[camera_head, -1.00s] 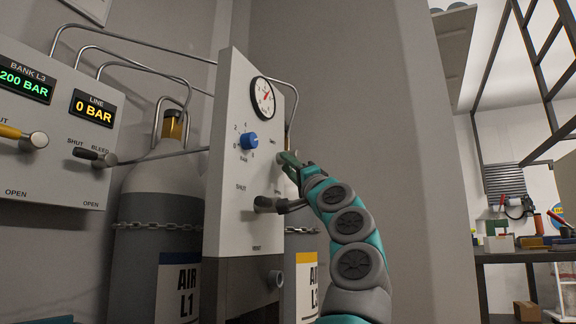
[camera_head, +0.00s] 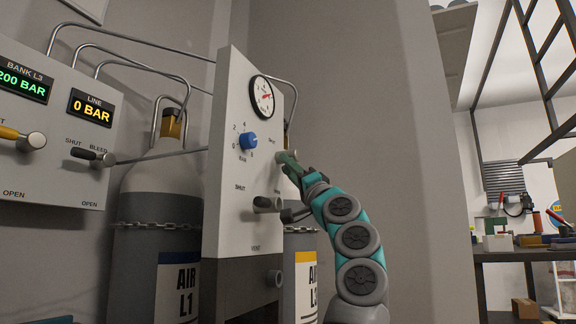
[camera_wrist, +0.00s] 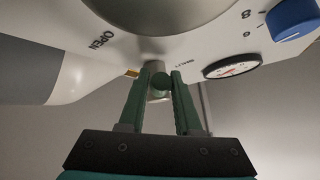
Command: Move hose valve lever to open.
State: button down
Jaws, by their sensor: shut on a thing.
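My gripper (camera_head: 288,161) is at this fitting, reaching in from the right. The pale fitting (camera_wrist: 153,95) shows behind. An OPEN mark (camera_wrist: 101,40) is to the upper left. The rest of the lever is hidden by my fingers, so its exact angle is unclear.
A blue knob (camera_head: 249,141) and a round gauge (camera_head: 262,96) are on the same panel. A lower valve (camera_head: 266,204) sits close under my gripper. Another panel (camera_head: 60,150) and a chained gas cylinder (camera_head: 160,200) stand left. A wall column (camera_head: 420,150) is right.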

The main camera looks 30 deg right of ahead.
aim_at(281, 163)
jog(key=shift+w+d+f+n+g+y+p, duration=0.15)
jog(key=shift+n+y+p, duration=0.4)
jog(key=shift+n+y, duration=0.35)
jog(key=shift+w+d+r+n+g+y+p, duration=0.1)
jog(key=shift+w+d+n+y+p, duration=0.1)
jog(key=shift+n+y+p, duration=0.65)
jog(key=shift+w+d+f+n+g+y+p, duration=0.15)
jog(key=shift+n+y+p, duration=0.15)
jog(key=shift+n+y, duration=0.6)
jog(key=n+g+y+p, duration=0.2)
jog(key=n+y, duration=0.1)
jog(key=n, duration=0.1)
jog(key=d+n+g+y+p, duration=0.1)
jog(key=n+g+y+p, duration=0.1)
jog(key=n+y+p, duration=0.1)
jog(key=n+g+y+p, duration=0.2)
jog(key=n+y, duration=0.1)
jog(key=n, duration=0.2)
jog(key=shift+w+d+f+n+g+y+p, duration=0.15)
jog(key=shift+w+d+n+g+y+p, duration=0.1)
jog(key=shift+w+g+y+p, duration=0.15)
jog(key=shift+f+n, duration=0.1)
jog(key=shift+n, duration=0.3)
jog(key=shift+a, duration=0.1)
jog(key=c, duration=0.6)
grip_release()
jog(key=shift+f, duration=0.15)
